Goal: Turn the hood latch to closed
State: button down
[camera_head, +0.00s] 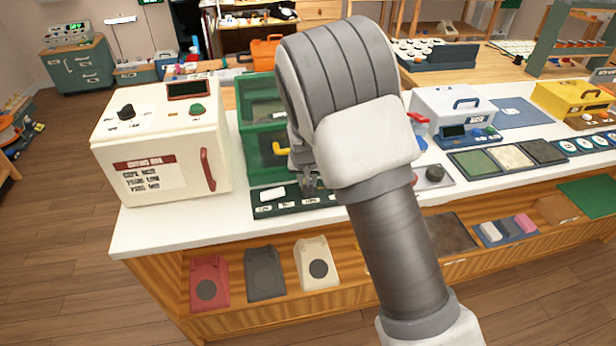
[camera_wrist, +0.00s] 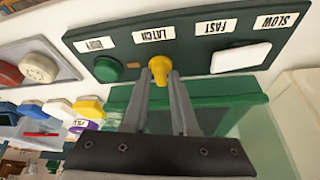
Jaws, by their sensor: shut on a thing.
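The green hood (camera_head: 258,100) stands on the white counter, with a dark control panel (camera_head: 268,210) along its front base. In the wrist view the panel (camera_wrist: 190,48) appears upside down. Its yellow latch knob (camera_wrist: 159,66) sits by the label LATCH. My gripper (camera_wrist: 166,74) is shut on this knob, one finger on each side. In the head view my gripper (camera_head: 308,184) is at the panel and my arm hides the knob and the hood's right part. A yellow bent handle (camera_head: 283,149) shows on the hood front. The knob's exact setting is unclear.
On the panel, a green button (camera_wrist: 107,69) and a white rocker (camera_wrist: 240,57) flank the knob. A cream machine (camera_head: 160,145) stands close to the hood's left. A grey plate with a dark knob (camera_head: 434,174) lies to the right. Telephone-like devices (camera_head: 264,272) sit on the shelf below.

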jog(key=shift+a+m, duration=0.1)
jog(key=shift+m, duration=0.6)
jog(key=shift+h+p, duration=0.3)
jog(key=c, duration=0.7)
grip_release()
jog(key=shift+o, duration=0.2)
jog(key=d+p+v, duration=0.1)
jog(key=v, duration=1.6)
jog(key=shift+a+r+p, duration=0.2)
jog(key=shift+a+p, duration=0.2)
jog(key=shift+a, duration=0.05)
